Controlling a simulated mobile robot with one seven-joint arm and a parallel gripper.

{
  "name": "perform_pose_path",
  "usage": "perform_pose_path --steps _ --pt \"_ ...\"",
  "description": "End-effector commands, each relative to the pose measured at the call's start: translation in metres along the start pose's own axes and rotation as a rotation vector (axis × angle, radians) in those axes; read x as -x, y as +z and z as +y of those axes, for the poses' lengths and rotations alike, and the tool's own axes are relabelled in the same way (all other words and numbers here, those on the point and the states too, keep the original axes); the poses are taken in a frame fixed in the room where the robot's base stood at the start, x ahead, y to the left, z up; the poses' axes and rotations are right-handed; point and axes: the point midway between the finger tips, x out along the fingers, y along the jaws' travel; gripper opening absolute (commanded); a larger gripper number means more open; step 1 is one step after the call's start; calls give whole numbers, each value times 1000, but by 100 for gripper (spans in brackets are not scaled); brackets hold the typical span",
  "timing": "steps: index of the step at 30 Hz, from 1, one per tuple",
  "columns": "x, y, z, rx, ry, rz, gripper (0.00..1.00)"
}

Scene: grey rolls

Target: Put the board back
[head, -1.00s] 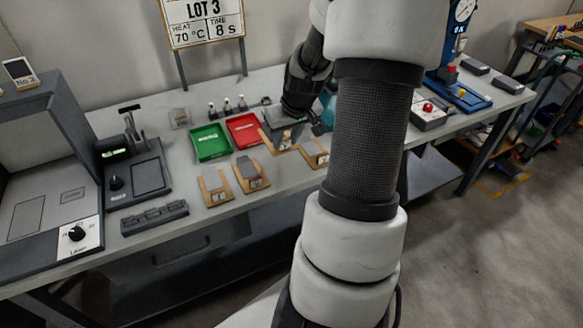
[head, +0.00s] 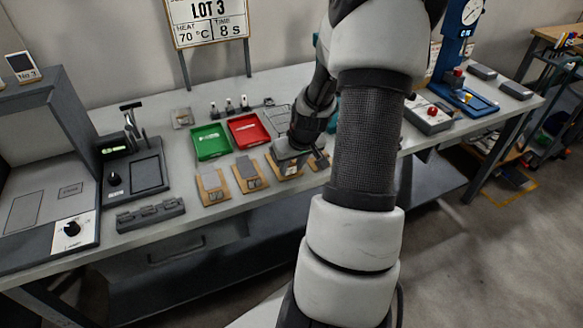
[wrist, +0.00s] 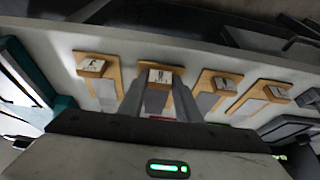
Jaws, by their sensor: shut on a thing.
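My gripper (head: 292,152) is over the third wooden holder (head: 289,172) from the left in the front row of the head view. In the wrist view my two fingers (wrist: 158,92) point at a wooden holder (wrist: 160,77) with a white label block. Between the fingers is a grey flat piece (wrist: 156,101), apparently the board, and the gripper is shut on it. Most of the board is hidden by my gripper. I cannot tell whether it touches the holder.
Two holders (head: 213,187) (head: 250,174) with grey plates stand left, another (head: 318,161) right. Behind are a green tray (head: 210,143), a red tray (head: 248,130) and a wire rack (head: 278,117). A slotted dark block (head: 150,214) lies at the front left.

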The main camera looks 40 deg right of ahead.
Motion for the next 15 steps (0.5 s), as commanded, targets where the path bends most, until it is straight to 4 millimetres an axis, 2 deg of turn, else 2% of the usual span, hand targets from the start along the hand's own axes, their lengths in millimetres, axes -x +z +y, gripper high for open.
perform_pose_path --steps 11,12,15 --pt "-7 2 0 0 0 1 4" --pt "-6 2 0 1 0 1 34" --pt "-6 2 0 0 0 1 49"
